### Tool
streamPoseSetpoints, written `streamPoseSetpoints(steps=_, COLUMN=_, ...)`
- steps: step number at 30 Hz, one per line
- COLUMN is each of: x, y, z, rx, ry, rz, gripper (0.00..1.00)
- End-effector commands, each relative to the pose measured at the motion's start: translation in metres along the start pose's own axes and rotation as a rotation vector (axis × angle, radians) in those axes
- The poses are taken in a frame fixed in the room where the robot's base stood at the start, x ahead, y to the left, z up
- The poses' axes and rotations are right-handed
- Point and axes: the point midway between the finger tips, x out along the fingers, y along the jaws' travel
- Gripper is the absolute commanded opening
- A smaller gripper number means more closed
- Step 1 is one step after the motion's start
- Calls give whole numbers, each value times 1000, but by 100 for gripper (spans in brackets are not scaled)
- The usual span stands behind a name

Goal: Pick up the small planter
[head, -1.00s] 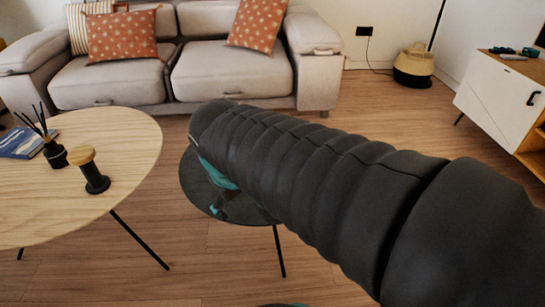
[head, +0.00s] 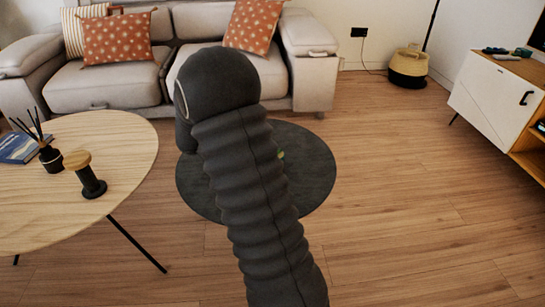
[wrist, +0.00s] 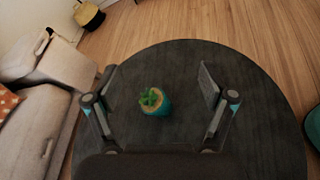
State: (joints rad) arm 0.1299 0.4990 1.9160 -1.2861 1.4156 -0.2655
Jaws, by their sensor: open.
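The small planter, a teal pot with a green plant (wrist: 154,104), stands upright on the dark round table (wrist: 180,55) in the wrist view. My gripper (wrist: 157,78) is open and empty. Its two fingers are spread on the left and right of the planter in that picture, with clear gaps on both sides. How far above the planter they are I cannot tell. In the head view only a small green bit of the planter (head: 281,154) shows past my arm, and my gripper is hidden behind it.
A wooden table (head: 105,140) on the left holds a black-and-wood object (head: 86,175), a reed diffuser (head: 48,152) and a book (head: 17,147). A sofa (head: 125,80) stands behind. A white cabinet (head: 492,95) is at right. Floor between is clear.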

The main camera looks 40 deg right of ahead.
Motion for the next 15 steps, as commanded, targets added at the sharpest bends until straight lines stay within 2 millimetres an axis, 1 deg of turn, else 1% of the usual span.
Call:
streamPoseSetpoints(steps=1, x=9, y=7, z=-15, rx=-47, ry=-43, rz=30, gripper=83)
streamPoseSetpoints(steps=6, x=27, y=30, z=-52, rx=-166, ry=-157, rz=133, gripper=83)
streamPoseSetpoints(steps=10, x=36, y=39, z=-72, rx=-224, ry=-213, rz=185, gripper=83)
streamPoseSetpoints(steps=15, x=41, y=42, z=-86, rx=-256, ry=-244, rz=218, gripper=83)
